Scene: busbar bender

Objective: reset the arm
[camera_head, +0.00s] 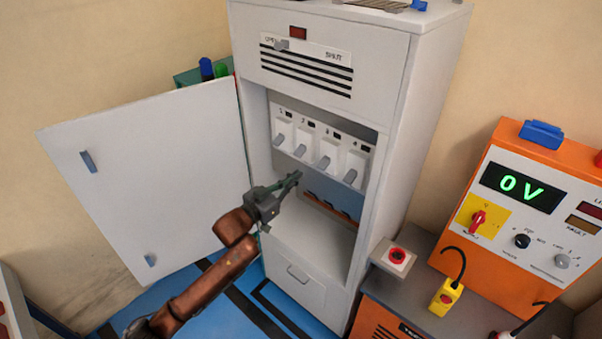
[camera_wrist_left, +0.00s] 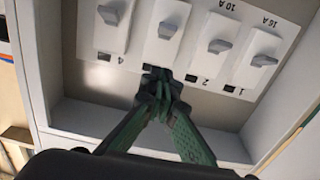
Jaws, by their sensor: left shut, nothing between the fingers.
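My left arm comes in from the lower left in the head view, and its left gripper (camera_head: 291,180) is at the opening of the grey cabinet (camera_head: 393,130), just below the row of breakers. In the left wrist view the gripper's green fingers (camera_wrist_left: 158,92) are closed together with nothing between them, close to the breaker panel (camera_wrist_left: 105,72). The breakers (camera_head: 326,155) are white with grey levers and numbered labels. They show upside down in the wrist view, where one breaker (camera_wrist_left: 215,45) sits just beyond the fingertips; whether they touch the panel I cannot tell. My right gripper is not in view.
The cabinet door (camera_head: 150,170) stands wide open to the left of my arm. A drawer (camera_head: 296,280) is below the opening.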

